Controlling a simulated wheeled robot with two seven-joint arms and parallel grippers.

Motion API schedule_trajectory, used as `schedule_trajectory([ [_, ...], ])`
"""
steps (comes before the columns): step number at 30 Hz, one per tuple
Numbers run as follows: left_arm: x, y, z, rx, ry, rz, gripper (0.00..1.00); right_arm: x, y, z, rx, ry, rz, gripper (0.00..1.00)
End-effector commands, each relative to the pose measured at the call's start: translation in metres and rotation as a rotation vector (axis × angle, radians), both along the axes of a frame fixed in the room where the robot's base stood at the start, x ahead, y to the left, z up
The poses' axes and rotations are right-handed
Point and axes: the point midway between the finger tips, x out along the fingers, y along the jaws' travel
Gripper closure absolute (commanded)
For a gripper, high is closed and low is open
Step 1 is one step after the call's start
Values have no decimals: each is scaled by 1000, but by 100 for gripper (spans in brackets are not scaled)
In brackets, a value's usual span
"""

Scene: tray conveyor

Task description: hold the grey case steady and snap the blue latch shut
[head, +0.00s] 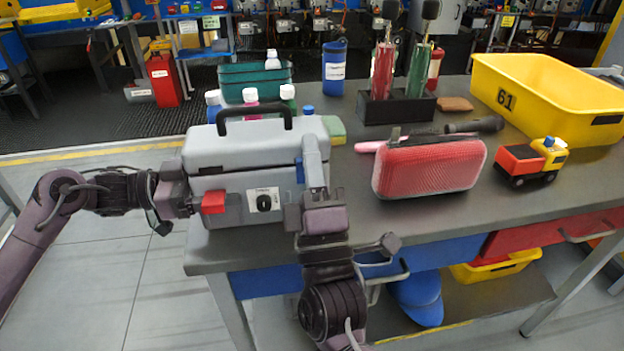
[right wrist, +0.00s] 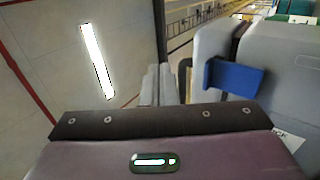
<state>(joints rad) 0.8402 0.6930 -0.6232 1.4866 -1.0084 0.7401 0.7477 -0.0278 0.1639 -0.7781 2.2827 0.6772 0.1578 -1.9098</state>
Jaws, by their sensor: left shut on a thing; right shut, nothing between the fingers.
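The grey case (head: 240,153) stands upright on the near left of the table, its lid down and a black handle (head: 253,112) on top. My left gripper (head: 184,198) is shut on the case at its left side; the exact contact is hard to see. The blue latch (head: 299,171) is near the right end of the case's front, partly hidden by my right gripper (head: 314,168). In the right wrist view the blue latch (right wrist: 234,77) sticks out from the case. My right gripper is shut and empty, pointing upward beside the latch. A red latch (head: 213,203) is at the front left.
Bottles (head: 288,97) and a green bin (head: 255,80) stand behind the case. The table's front edge is close below the case.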

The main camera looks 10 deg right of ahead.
Motion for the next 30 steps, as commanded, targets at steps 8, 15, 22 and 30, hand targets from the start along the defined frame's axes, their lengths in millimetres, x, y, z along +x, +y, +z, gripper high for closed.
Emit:
schedule_trajectory([
  [8, 0, 0, 0, 0, 0, 1, 71, 0, 0, 53, 3, -5, 1, 100],
  [15, 0, 0, 0, 0, 0, 1, 71, 0, 0, 69, -1, 0, 1, 100],
  [22, 0, 0, 0, 0, 0, 1, 22, 0, 0, 69, -1, 0, 0, 100],
  [30, 0, 0, 0, 0, 0, 1, 0, 0, 0, 68, -1, 0, 0, 100],
])
